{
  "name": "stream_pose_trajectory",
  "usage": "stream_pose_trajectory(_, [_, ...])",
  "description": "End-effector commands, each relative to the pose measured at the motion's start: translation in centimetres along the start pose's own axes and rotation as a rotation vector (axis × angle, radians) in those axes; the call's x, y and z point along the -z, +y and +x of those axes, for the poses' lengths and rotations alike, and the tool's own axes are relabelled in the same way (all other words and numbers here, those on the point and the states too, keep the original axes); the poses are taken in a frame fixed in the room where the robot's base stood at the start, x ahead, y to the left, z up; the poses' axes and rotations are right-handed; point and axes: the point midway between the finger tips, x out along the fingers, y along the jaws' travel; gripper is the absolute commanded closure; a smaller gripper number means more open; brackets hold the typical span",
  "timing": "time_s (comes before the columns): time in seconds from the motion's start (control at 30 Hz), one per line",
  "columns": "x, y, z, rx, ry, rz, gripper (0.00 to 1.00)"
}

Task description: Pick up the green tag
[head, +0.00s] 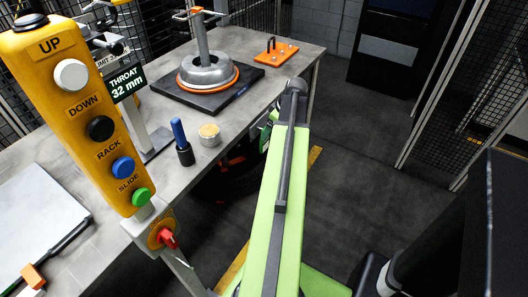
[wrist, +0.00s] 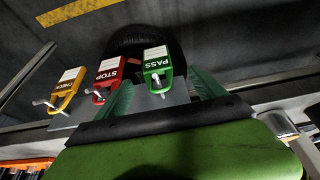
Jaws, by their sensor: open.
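The green tag (wrist: 158,66), marked PASS, shows in the wrist view with a white label and a metal hook at its lower end. My gripper (wrist: 163,84) is open, with one teal finger to the left of the green tag and one to the right. The tag appears between the fingers; I cannot tell whether either touches it. A red STOP tag (wrist: 108,75) and a yellow CHECK tag (wrist: 69,80) hang to its left, the red one close to the left finger.
A dark tyre (wrist: 146,40) lies behind the tags. In the head view a grey bench (head: 225,130) holds a metal hub stand (head: 207,72), an orange plate (head: 276,52), a blue-handled tool (head: 182,143) and a small tin (head: 209,135). A yellow button box (head: 85,110) stands left.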

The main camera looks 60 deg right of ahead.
Motion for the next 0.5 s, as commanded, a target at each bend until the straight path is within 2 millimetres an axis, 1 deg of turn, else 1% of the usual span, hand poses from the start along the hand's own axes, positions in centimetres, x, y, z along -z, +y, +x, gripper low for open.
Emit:
stream_pose_trajectory(0.03, [-0.4, 0.1, 2.1, 0.0, 0.0, 0.0, 0.2])
stream_pose_trajectory(0.1, [-0.3, 0.1, 3.0, 0.0, 0.0, 0.002, 0.2])
stream_pose_trajectory(0.33, [-0.1, 0.2, 3.3, -0.001, 0.0, 0.003, 0.2])
stream_pose_trajectory(0.43, [0.1, 0.4, 4.7, -0.001, 0.0, 0.002, 0.2])
stream_pose_trajectory(0.5, [0.3, 0.6, 6.1, -0.001, 0.0, 0.001, 0.2])
